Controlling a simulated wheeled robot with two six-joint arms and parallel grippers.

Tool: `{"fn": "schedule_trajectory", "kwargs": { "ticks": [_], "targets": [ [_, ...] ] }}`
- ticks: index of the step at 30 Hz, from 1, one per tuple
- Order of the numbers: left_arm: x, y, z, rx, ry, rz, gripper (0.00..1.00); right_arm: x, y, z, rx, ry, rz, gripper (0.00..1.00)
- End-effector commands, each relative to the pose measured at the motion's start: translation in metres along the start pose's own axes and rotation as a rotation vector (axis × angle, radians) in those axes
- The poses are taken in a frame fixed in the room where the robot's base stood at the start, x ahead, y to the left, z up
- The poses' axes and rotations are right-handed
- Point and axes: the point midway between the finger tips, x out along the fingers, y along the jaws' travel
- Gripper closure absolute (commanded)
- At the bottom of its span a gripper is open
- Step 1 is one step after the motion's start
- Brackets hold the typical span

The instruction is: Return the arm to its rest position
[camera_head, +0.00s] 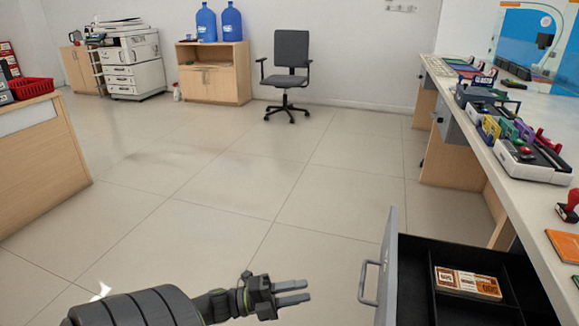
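My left gripper (307,291) reaches in from the bottom left, low over the tiled floor. Its two fingers point right with a gap between them, and nothing is held. The fingertips are a little left of the handle (365,284) of a pulled-out grey drawer (388,268), not touching it. My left arm (135,309) lies along the bottom edge. My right gripper is not in view.
The open drawer has dark compartments and holds an orange-and-white bundle (467,283). The counter (493,168) runs along the right with stamps and trays. An office chair (290,70) stands at the back. The middle floor (235,190) is clear.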

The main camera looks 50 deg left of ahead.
Motion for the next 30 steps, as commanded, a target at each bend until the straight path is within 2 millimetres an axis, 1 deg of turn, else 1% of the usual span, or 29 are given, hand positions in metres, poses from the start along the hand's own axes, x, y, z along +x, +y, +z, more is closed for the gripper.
{"fn": "schedule_trajectory", "kwargs": {
  "ticks": [1,3,8,13,20,23,25,28,30],
  "targets": [
    [-0.007,0.000,0.000,0.000,0.001,0.002,0.68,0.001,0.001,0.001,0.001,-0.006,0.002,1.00],
    [-0.012,0.000,0.000,0.001,0.000,0.002,0.68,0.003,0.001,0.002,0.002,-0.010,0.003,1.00],
    [-0.018,0.000,0.000,0.001,0.000,0.000,0.68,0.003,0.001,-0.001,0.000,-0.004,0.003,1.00],
    [-0.018,0.000,0.000,0.001,0.001,0.000,0.68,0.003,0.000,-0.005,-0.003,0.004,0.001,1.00],
    [-0.017,0.000,0.000,0.001,0.001,0.000,0.68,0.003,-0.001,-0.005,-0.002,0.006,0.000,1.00],
    [-0.017,0.000,0.000,0.001,0.001,0.000,0.68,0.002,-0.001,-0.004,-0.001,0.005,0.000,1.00],
    [-0.017,0.000,0.000,-0.002,-0.002,0.000,0.68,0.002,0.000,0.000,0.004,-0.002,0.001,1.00],
    [-0.014,0.003,0.000,-0.028,-0.037,0.005,0.68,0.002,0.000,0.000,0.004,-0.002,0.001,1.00],
    [-0.011,0.009,0.001,-0.071,-0.093,0.016,0.68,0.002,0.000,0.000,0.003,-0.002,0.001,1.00]
  ]
}}
